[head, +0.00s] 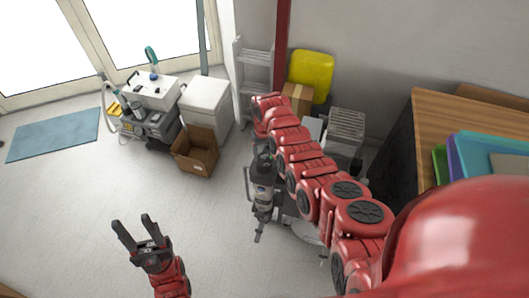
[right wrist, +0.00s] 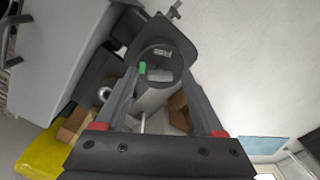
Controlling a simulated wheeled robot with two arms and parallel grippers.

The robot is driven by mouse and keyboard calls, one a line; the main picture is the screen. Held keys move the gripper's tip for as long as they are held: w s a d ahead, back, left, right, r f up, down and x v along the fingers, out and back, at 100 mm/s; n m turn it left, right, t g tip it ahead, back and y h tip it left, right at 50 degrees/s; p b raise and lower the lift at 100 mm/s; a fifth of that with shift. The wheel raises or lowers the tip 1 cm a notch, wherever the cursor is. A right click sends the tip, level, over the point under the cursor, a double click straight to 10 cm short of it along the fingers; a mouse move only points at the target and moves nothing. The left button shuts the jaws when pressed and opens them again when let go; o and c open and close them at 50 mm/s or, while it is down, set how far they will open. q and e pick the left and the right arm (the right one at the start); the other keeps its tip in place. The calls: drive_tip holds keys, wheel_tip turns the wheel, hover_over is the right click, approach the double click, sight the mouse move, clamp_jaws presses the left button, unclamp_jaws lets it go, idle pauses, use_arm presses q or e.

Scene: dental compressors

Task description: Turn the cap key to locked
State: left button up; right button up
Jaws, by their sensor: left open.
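A dark round cap (right wrist: 160,54) with a green mark and a pale patch shows in the right wrist view, on a dark machine part. I cannot tell which part of it is the key or how it is turned. My right gripper (right wrist: 160,78) has its two fingers apart, with the cap between and beyond the tips; contact is unclear. My left gripper (head: 136,232) is open and empty above the floor, at the lower left.
A cardboard box (head: 196,152), a white cabinet (head: 205,102) and a cart of equipment (head: 150,110) stand at the back left. A yellow container (head: 311,72) and a grey slatted unit (head: 346,126) are near the wall. A wooden table (head: 430,125) is right.

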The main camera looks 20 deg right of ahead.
wheel_tip(320, 180, up, 8)
drive_tip(key=b, duration=0.2)
drive_tip(key=shift+w+f+b, duration=0.1)
drive_tip(key=shift+f+b, duration=0.1)
drive_tip(key=shift+b, duration=0.15)
wheel_tip(320, 180, up, 8)
drive_tip(key=p, duration=0.5)
hover_over(264, 155)
drive_tip(key=shift+d+r, duration=0.1)
drive_tip(key=shift+r, duration=0.8)
